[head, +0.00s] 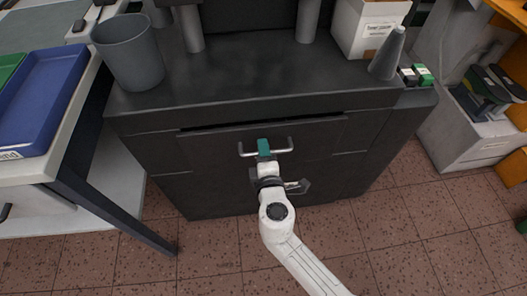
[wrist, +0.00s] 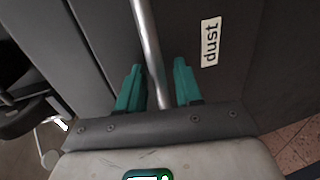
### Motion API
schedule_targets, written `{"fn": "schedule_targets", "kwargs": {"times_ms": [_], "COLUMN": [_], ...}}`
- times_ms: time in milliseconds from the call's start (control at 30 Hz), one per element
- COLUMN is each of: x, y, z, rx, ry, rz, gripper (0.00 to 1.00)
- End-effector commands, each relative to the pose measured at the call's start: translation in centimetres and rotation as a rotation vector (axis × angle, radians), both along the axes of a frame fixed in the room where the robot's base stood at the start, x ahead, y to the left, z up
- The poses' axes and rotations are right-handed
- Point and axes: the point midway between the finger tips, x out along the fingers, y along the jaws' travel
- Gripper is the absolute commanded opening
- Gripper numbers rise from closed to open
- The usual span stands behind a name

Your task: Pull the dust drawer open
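The dust drawer (head: 320,145) is a wide dark front in the black cabinet. A dark gap runs along its top edge; I cannot tell whether the drawer is slightly out. Its metal bar handle (head: 283,150) shows on both sides of my gripper (head: 263,147). In the wrist view a white "dust" label (wrist: 210,41) is on the front beside the handle (wrist: 148,40). The teal fingers of my gripper (wrist: 158,88) stand on either side of the bar, with narrow gaps beside it. The gripper is open around the bar, and the bar's lower end is hidden by the gripper.
On the cabinet top stand a grey bin (head: 128,55), a white box (head: 366,25) and a grey cone (head: 388,55). A table with a blue tray (head: 45,95) is at the left.

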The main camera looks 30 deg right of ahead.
Motion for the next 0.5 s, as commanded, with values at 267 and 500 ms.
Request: {"fn": "schedule_targets", "kwargs": {"times_ms": [267,500], "x": [-0.03,-0.04], "y": [0.03,0.04], "z": [0.01,-0.01], "rx": [0.0,0.0], "ry": [0.0,0.0], "rz": [0.0,0.0], "gripper": [0.13,0.0]}}
